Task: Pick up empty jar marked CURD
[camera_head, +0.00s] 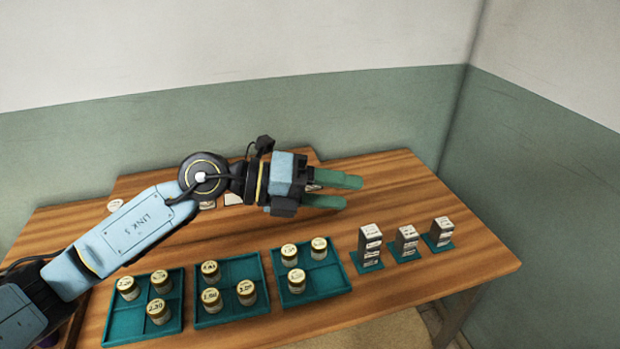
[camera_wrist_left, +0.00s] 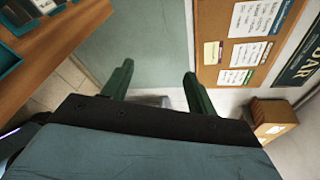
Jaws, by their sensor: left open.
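Several jars with gold lids, such as this jar (camera_head: 210,270), stand in three teal trays in the head view. Their lids carry small writing that looks like numbers; I cannot read CURD on any of them. My left gripper (camera_head: 350,192) is open above the table behind the trays, its green fingers pointing right. In the left wrist view the two fingers (camera_wrist_left: 158,70) are spread apart with nothing between them. Part of the table behind the arm is hidden. My right gripper is not in view.
The left tray (camera_head: 125,319), middle tray (camera_head: 238,269) and right tray (camera_head: 326,278) line the front of the wooden table (camera_head: 470,262). Three labelled grey stacks, including this stack (camera_head: 370,243), stand on teal bases at right. The wrist view shows a notice board (camera_wrist_left: 212,75) and a cardboard box (camera_wrist_left: 262,112).

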